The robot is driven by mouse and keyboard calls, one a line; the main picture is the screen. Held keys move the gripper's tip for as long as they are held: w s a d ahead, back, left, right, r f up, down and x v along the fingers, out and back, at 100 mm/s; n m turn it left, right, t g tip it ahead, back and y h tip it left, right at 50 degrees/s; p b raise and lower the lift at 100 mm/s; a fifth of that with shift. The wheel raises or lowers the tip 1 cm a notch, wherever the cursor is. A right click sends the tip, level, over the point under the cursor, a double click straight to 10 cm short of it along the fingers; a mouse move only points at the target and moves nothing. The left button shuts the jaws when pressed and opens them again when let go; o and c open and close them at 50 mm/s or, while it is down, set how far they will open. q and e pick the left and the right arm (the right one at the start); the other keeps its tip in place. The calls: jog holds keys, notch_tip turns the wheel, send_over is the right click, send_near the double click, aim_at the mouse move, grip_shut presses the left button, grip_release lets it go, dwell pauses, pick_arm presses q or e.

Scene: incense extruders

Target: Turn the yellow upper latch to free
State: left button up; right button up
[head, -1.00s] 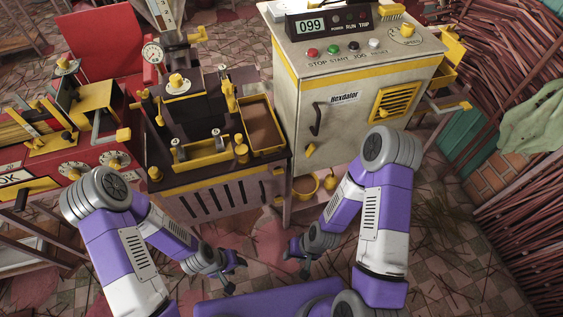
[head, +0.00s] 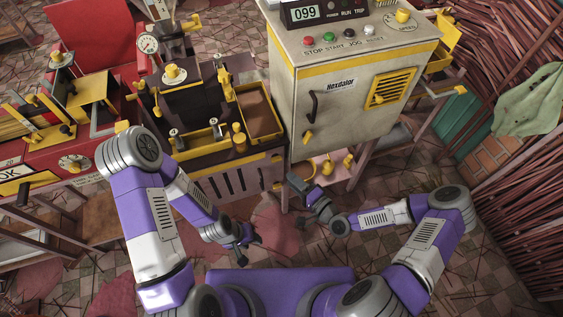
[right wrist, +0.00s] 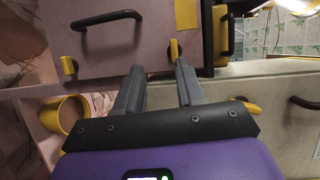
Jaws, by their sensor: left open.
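The yellow upper latch (head: 278,160) is on the front of the brown machine, near its right edge; a second yellow latch (head: 278,187) is below it. In the right wrist view, which is rolled sideways, the upper latch (right wrist: 173,50) lies just past the fingertips, by the right-hand finger; the lower latch (right wrist: 68,65) is farther left. My right gripper (right wrist: 159,66) is open and empty, pointing at the panel; in the head view it (head: 294,182) is close to the machine's corner. I cannot tell whether it touches the latch. My left gripper (head: 243,252) is open and empty above the floor.
A beige cabinet (head: 340,115) with a black handle (head: 313,106) and its own yellow latch (head: 308,137) stands right beside the machine. A red machine (head: 75,150) is at left. A yellow bucket (right wrist: 65,113) shows in the right wrist view.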

aim_at(276, 159)
jog(key=w+a+r+t+b, duration=0.1)
jog(key=w+a, duration=0.3)
jog(key=w, duration=0.2)
jog(key=shift+w+r+m, duration=0.2)
jog(key=shift+m, duration=0.1)
jog(key=shift+a, duration=0.1)
jog(key=shift+c, duration=0.3)
grip_shut()
